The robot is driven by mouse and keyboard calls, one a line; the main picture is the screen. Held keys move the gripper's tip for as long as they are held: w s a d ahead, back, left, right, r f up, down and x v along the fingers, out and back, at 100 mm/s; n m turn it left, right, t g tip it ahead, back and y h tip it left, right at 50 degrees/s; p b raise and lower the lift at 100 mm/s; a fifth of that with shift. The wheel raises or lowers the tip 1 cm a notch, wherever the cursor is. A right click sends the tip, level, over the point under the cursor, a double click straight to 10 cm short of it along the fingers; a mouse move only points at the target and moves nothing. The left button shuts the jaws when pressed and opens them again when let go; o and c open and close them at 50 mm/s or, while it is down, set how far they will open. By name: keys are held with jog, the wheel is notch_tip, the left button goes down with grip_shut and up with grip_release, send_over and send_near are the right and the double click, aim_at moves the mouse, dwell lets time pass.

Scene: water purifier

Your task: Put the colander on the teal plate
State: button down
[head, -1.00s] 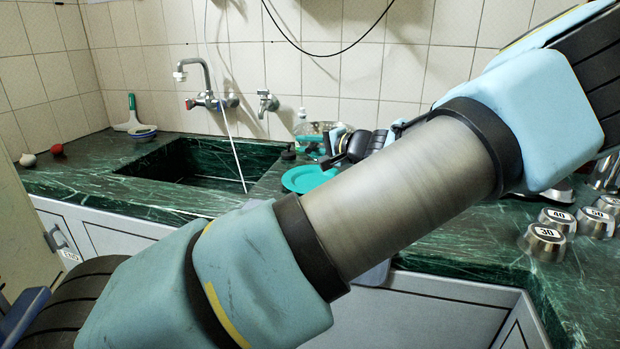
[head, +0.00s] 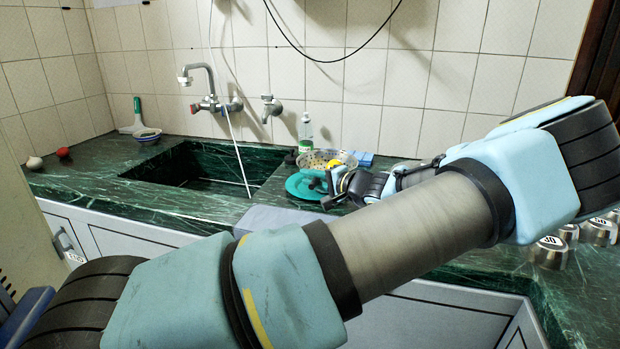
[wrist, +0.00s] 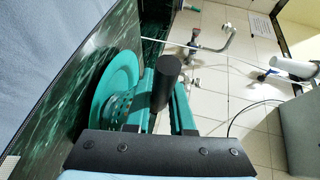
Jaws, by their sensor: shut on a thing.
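The teal plate (head: 300,187) lies on the green counter right of the sink; it also shows in the wrist view (wrist: 118,66). In the wrist view a teal perforated piece, which looks like the colander (wrist: 113,108), is right over or against the plate; whether it touches is unclear. A black cylinder (wrist: 166,80), seemingly its handle, is between the teal fingers of my gripper (wrist: 165,105). My gripper is shut on it. In the head view my gripper (head: 322,182) is at the plate's right side, and the held thing is small and partly hidden.
A speckled bowl (head: 315,158) and a clear bottle (head: 305,132) stand behind the plate near the wall. The sink (head: 190,168) is open to the left. Metal weights (head: 548,252) stand at the right. My arm hides much of the front counter.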

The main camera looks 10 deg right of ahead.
jog(key=c, duration=0.8)
grip_release()
jog(key=shift+o, duration=0.2)
jog(key=shift+r, duration=0.15)
jog(key=shift+s+d, duration=0.25)
jog(key=shift+s, duration=0.05)
jog(key=b+v, duration=0.2)
jog(key=v, duration=0.9)
jog(key=shift+s, duration=0.2)
